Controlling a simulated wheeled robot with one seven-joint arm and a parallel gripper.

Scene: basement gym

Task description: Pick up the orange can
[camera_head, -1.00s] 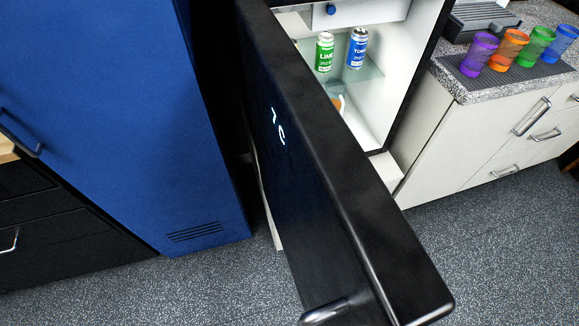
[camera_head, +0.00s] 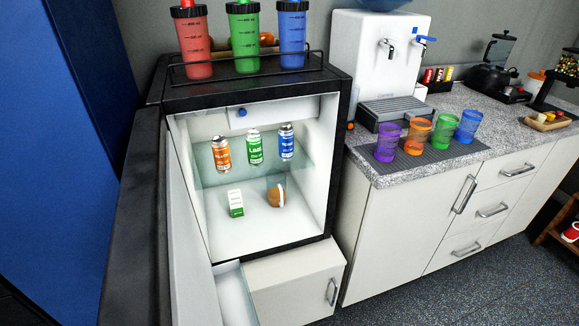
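The orange can (camera_head: 221,154) stands upright on the glass shelf inside the open mini fridge, at the left end of a row of three. The green lime can (camera_head: 255,147) stands to its right, and the blue can (camera_head: 286,142) stands at the right end. The fridge door (camera_head: 140,225) is open toward the left. My gripper is not in view.
A small green-and-white carton (camera_head: 235,203) and a brown round item (camera_head: 276,195) sit below the shelf. Three shaker bottles (camera_head: 244,38) stand on top of the fridge. Coloured cups (camera_head: 417,134) and a water dispenser (camera_head: 376,62) stand on the right counter (camera_head: 385,177).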

